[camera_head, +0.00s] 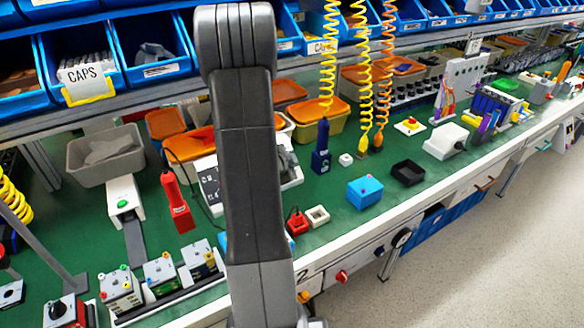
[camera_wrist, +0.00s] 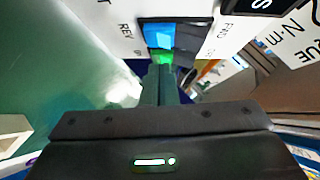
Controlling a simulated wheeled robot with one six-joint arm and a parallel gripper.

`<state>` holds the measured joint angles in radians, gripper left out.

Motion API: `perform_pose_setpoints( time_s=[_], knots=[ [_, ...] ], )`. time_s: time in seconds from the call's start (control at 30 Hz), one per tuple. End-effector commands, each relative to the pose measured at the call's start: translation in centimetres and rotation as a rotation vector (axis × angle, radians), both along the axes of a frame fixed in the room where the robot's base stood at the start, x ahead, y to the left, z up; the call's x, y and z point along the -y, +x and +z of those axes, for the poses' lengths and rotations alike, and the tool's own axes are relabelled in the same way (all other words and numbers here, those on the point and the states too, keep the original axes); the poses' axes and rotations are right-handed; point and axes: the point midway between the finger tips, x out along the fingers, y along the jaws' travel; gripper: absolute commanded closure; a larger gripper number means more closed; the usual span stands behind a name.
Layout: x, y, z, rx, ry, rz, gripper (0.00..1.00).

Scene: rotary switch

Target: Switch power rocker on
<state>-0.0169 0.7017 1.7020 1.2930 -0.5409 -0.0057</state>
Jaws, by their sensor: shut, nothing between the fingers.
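In the wrist view, a white panel (camera_wrist: 110,12) carries the letters REV and what looks like FWD on either side of a dark-framed opening. Inside the frame is a blue face (camera_wrist: 158,34) with a bright green part (camera_wrist: 164,57) below it. This looks like the rocker, though its tilt cannot be told. My gripper (camera_wrist: 164,72) is shut and empty, its fingertips pointing at the green part. Whether they touch it is unclear. In the head view, a white box with black markings (camera_head: 209,184) is partly hidden behind my arm, which also hides my gripper.
Green bench surface (camera_head: 330,235) lies right of my arm, with a blue box (camera_head: 364,192) and a black tray (camera_head: 408,172). A red handheld tool (camera_head: 175,203) stands left of the arm. Coiled yellow cables (camera_head: 363,95) hang behind. Blue bins (camera_head: 150,45) line the shelf above.

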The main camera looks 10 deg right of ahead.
Motion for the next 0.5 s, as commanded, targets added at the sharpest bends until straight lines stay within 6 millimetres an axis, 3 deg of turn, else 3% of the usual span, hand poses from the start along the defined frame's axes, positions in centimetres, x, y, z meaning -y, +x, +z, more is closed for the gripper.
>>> perform_pose_setpoints(
  time_s=[0.5],
  knots=[
    [0.0, 0.0, 1.4, -0.003, 0.0, 0.001, 1.0]
  ],
)
